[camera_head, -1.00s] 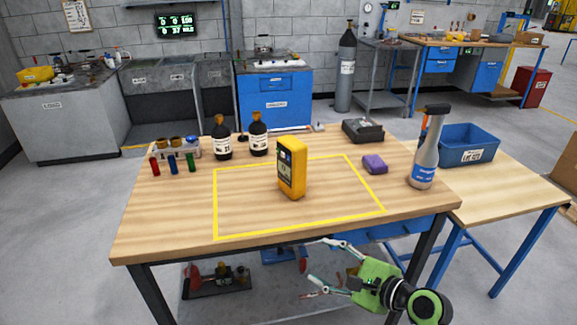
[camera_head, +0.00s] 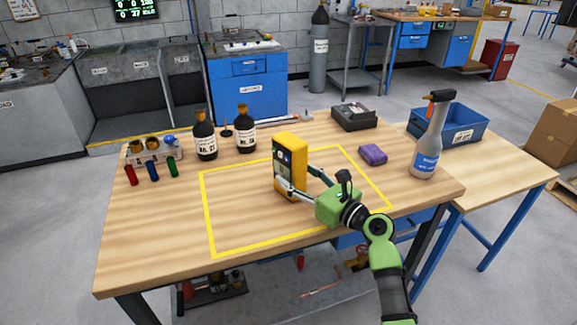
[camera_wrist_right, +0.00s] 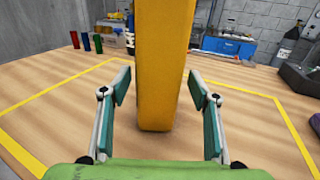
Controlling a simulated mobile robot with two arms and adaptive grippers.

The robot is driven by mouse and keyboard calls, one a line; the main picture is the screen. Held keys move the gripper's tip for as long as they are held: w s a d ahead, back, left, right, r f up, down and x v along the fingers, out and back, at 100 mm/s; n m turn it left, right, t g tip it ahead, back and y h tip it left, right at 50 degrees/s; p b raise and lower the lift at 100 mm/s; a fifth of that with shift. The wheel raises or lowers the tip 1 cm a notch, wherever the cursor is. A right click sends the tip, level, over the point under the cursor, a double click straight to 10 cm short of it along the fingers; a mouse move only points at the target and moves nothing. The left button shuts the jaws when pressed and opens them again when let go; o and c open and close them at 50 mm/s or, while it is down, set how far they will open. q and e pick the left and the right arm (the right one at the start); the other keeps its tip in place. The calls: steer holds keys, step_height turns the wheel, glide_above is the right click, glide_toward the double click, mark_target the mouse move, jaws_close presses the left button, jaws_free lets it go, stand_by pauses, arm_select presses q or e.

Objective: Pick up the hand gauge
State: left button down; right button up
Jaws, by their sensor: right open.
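The yellow hand gauge (camera_head: 290,166) stands upright on the wooden table inside the yellow taped outline. Its dark display side faces left in the head view. My right gripper (camera_head: 299,182) is at the gauge, reaching in from the right. In the right wrist view the gauge (camera_wrist_right: 162,70) rises between the two open fingers of the right gripper (camera_wrist_right: 160,90). A gap shows on each side, so the fingers do not touch it. The gauge's top is out of the wrist view. My left gripper is not in view.
Two dark bottles (camera_head: 204,136) and a rack with coloured tubes (camera_head: 152,152) stand at the back left. A purple block (camera_head: 372,154), a spray bottle (camera_head: 430,140) and a dark box (camera_head: 354,117) are to the right. A blue bin (camera_head: 450,125) sits on the side table. The front left tabletop is clear.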

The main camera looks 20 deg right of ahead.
mark_target(279, 163)
steer(key=shift+x, duration=0.8)
steer(key=shift+w+a+f, duration=0.1)
steer(key=shift+w, duration=0.2)
steer(key=shift+w+a+r, duration=0.15)
steer(key=shift+w+a, duration=0.15)
steer(key=shift+w, duration=0.25)
steer(key=shift+w+a+r, duration=0.2)
steer(key=shift+w+a, duration=0.05)
steer(key=shift+w, duration=0.25)
steer(key=x, duration=0.2)
steer(key=shift+w+a+f, duration=0.1)
steer(key=shift+w+a, duration=0.05)
steer(key=shift+w, duration=0.05)
steer(key=shift+w+a, duration=0.1)
steer(key=shift+w, duration=0.15)
steer(key=shift+c, duration=0.5)
steer(key=c, duration=1.3)
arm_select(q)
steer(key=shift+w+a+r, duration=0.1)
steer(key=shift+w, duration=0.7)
arm_select(e)
jaws_close()
